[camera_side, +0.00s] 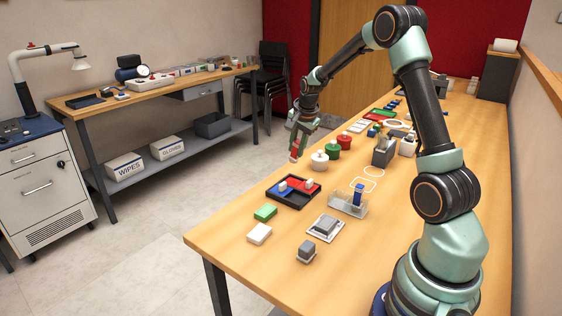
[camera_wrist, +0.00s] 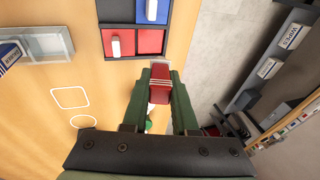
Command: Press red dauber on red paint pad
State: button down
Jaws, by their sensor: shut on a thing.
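My gripper (camera_side: 296,146) is shut on a red dauber (camera_wrist: 160,82) with pale stripes and a whitish end. The dauber also shows as a small red piece in the side view (camera_side: 294,154), held well above the table. A dark tray (camera_side: 290,206) lies in front of and below my gripper in the side view. It holds a red paint pad (camera_wrist: 150,41) and blue areas (camera_side: 280,190). Small white pieces stand on a red area (camera_wrist: 115,46) and a blue area (camera_wrist: 152,10). In the wrist view the dauber is just below the tray's edge, apart from it.
A clear holder (camera_side: 348,207) with a blue item stands right of the tray. Lidded white (camera_side: 319,160), red (camera_side: 345,141) and green (camera_side: 333,150) pots stand behind. White outlines (camera_wrist: 70,97) mark bare table.

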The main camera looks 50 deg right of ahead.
aim_at(296, 161)
jog(key=shift+w+a+f, duration=0.1)
jog(key=shift+w+f, duration=0.15)
jog(key=shift+f, duration=2.9)
jog(key=shift+s+f, duration=0.1)
jog(key=shift+f, duration=0.7)
jog(key=shift+r, duration=3.6)
